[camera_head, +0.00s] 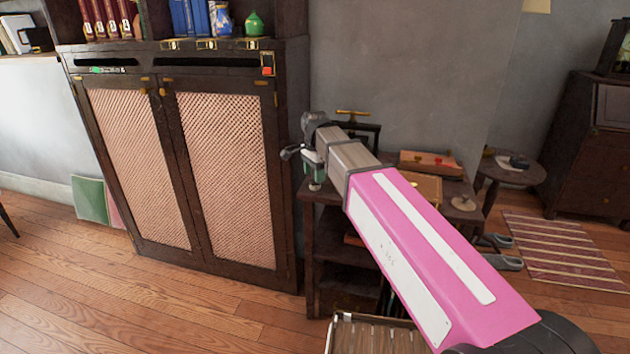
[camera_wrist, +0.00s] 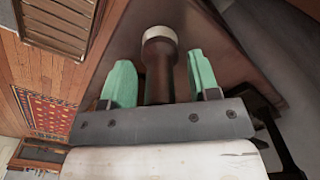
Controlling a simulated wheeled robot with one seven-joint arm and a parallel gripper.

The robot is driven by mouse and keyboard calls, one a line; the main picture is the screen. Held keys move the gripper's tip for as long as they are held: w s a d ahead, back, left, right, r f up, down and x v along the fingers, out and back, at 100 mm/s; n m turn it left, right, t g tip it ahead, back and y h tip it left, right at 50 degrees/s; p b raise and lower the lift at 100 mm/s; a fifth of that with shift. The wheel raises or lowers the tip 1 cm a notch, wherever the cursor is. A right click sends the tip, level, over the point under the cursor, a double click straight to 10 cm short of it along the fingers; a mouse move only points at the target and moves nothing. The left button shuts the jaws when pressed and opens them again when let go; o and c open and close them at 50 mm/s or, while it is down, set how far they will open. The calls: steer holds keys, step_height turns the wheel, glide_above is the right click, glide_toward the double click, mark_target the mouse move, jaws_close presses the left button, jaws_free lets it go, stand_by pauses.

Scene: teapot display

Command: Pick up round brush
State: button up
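What looks like the round brush (camera_wrist: 159,65) stands between my gripper's fingers in the wrist view. It has a dark brown body and a pale round end. My gripper (camera_wrist: 161,82) is open, with a green finger on each side of the brush and a gap visible on both sides. In the head view my gripper (camera_head: 314,168) is at the near left corner of a small dark wooden table (camera_head: 328,197). My arm covers much of the table top there, and the brush cannot be made out clearly in that view.
A brass-handled press (camera_head: 352,113), a wooden box with red pieces (camera_head: 432,162) and a tan box (camera_head: 424,186) are on the table. A tall dark cabinet (camera_head: 285,180) stands close on the left. A slatted crate (camera_head: 372,335) is on the floor in front.

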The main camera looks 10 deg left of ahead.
steer(key=c, duration=0.9)
steer(key=shift+r, duration=0.15)
steer(key=shift+r, duration=0.65)
step_height(320, 180, up, 3)
steer(key=shift+f, duration=0.2)
steer(key=s+a+r, duration=0.4)
steer(key=s+r, duration=0.3)
steer(key=s, duration=0.4)
steer(key=shift+a, duration=0.15)
